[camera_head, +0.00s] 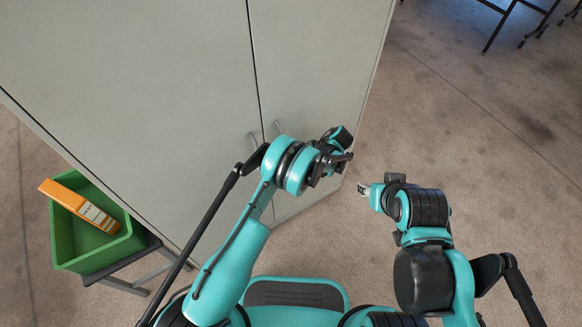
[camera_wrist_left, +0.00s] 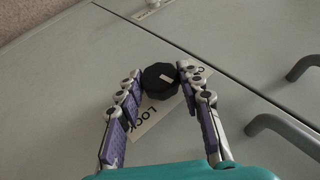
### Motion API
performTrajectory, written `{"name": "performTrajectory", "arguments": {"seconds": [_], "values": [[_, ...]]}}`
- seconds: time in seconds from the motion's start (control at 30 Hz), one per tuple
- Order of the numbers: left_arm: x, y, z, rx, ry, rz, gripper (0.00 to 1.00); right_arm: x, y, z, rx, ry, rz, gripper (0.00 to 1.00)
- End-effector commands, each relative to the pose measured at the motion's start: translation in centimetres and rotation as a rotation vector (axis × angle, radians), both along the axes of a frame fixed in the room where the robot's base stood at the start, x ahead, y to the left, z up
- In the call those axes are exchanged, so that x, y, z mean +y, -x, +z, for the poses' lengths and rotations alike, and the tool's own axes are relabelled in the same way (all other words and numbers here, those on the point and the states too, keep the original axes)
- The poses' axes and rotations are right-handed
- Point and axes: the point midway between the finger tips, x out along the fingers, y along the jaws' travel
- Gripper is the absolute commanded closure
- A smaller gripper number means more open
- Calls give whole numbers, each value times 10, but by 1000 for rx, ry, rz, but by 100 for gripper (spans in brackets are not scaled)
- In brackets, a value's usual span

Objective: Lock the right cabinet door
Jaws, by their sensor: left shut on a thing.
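The grey cabinet's right door (camera_head: 315,50) is shut beside the left door (camera_head: 130,80). In the left wrist view, a black knob (camera_wrist_left: 160,82) with a pale pointer mark sits on a white label (camera_wrist_left: 155,118) reading "LOCK", partly covered. My left gripper (camera_wrist_left: 159,72) is shut on the knob, one finger on each side. In the head view my left gripper (camera_head: 343,157) is at the right door and hides the knob. My right gripper (camera_head: 364,189) is apart from the cabinet, above the floor; its finger opening is too small to judge.
Two door handles, the left one (camera_head: 253,140) and the right one (camera_head: 278,127), flank the seam. A green crate (camera_head: 75,245) holding an orange binder (camera_head: 80,207) stands on a stand at the left. Floor to the right is clear; dark furniture legs (camera_head: 497,30) show at top right.

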Motion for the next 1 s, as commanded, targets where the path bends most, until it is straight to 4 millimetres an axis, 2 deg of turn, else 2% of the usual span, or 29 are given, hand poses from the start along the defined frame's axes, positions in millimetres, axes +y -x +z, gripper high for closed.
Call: {"name": "performTrajectory", "arguments": {"seconds": [0.47,0.5,0.53,0.57,0.87,1.0], "values": [[0,-1,0,7,-13,-3,100,0,0,0,0,0,0,60],[0,-1,0,7,-13,-3,53,0,0,0,0,0,0,60],[0,-1,0,7,-13,-3,45,0,0,0,0,0,0,60],[0,-1,0,8,-12,-2,42,0,0,0,0,0,0,60],[-1,0,1,9,-12,-2,42,0,0,0,0,0,0,60],[-10,-1,11,8,-12,-2,42,0,0,0,0,0,0,60]]}}
